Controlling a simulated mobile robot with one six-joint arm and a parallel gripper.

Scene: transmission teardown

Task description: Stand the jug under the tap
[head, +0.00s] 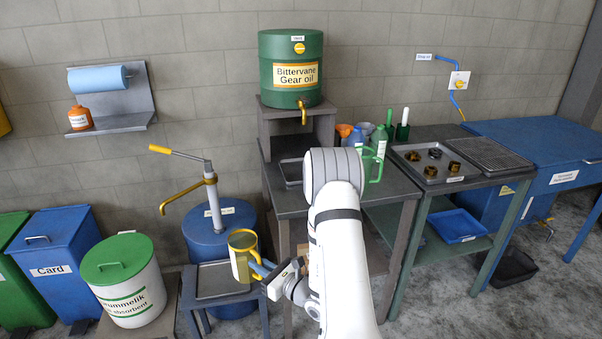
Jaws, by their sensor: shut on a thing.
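A yellow-rimmed jug (240,262) with a yellow handle is upright at the end of my arm. My gripper (258,268) is shut on it at its handle side. The jug is in front of the blue drum and above or near the right edge of a low stand with a dark tray (215,280); I cannot tell whether it touches the stand. The brass tap (303,115) is on the lower front of the green gear oil drum (285,50), higher up and to the right of the jug. My arm hides part of the bench below the tap.
A hand pump (210,182) with a yellow spout rises from the blue drum (228,232) behind the jug. A shallow tray (291,172) lies on the bench (278,200) below the tap. Bottles and a green-handled vessel (376,160) stand right of it. Bins stand at the left.

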